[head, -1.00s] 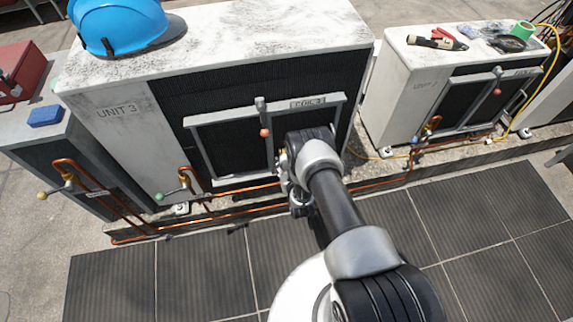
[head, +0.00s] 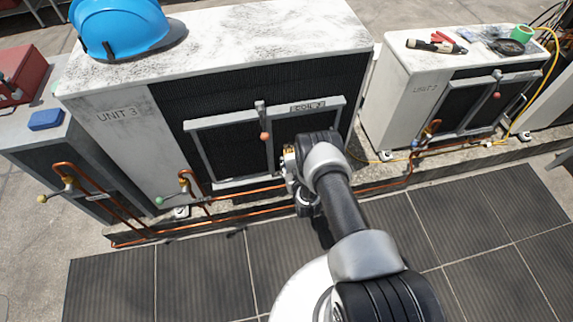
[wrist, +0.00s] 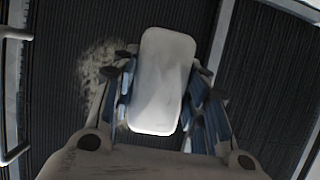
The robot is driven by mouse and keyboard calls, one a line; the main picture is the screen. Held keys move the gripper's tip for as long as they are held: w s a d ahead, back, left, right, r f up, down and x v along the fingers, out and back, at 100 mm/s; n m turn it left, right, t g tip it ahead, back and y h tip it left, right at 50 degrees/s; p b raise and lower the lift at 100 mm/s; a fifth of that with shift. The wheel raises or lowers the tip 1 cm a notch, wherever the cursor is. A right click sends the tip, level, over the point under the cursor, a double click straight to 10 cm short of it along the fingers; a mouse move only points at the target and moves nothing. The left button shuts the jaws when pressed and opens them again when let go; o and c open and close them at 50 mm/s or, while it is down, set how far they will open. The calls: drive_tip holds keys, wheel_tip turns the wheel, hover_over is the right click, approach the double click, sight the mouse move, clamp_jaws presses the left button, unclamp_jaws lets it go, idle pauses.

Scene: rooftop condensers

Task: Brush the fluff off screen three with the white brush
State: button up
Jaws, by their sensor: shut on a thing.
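Unit 3 (head: 120,130) has a grey-framed dark screen (head: 232,150) on its front, with a label above that seems to read coil 3. My gripper (wrist: 162,85) is shut on the white brush (wrist: 162,65), which fills the middle of the wrist view between the blue-grey fingers. A pale patch of fluff (wrist: 96,66) lies on the dark ribbed surface, left of the brush and partly behind the left finger. I cannot tell whether the brush touches the surface. In the head view my arm hides the brush and the screen's lower right.
A lever with a red knob (head: 264,136) hangs at the frame's top. Copper pipes (head: 250,210) run low along the unit. A blue hard hat (head: 120,25) sits on top. Unit 2 (head: 405,95) stands at right with tools on it. Dark mats (head: 200,270) cover the front floor.

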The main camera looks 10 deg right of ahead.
sight(286, 160)
drive_tip(key=shift+d+r+p, duration=0.85)
drive_tip(key=shift+d+r, duration=0.25)
drive_tip(key=shift+d, duration=3.9)
drive_tip(key=shift+w+a, duration=0.15)
drive_tip(key=shift+a, duration=5.9)
drive_tip(key=shift+r+p, duration=0.7)
drive_tip(key=shift+r, duration=0.45)
drive_tip(key=d+b, duration=0.2)
drive_tip(key=d, duration=1)
drive_tip(key=shift+b, duration=0.35)
drive_tip(key=s+p, duration=0.2)
drive_tip(key=s, duration=0.4)
drive_tip(key=shift+p, duration=0.3)
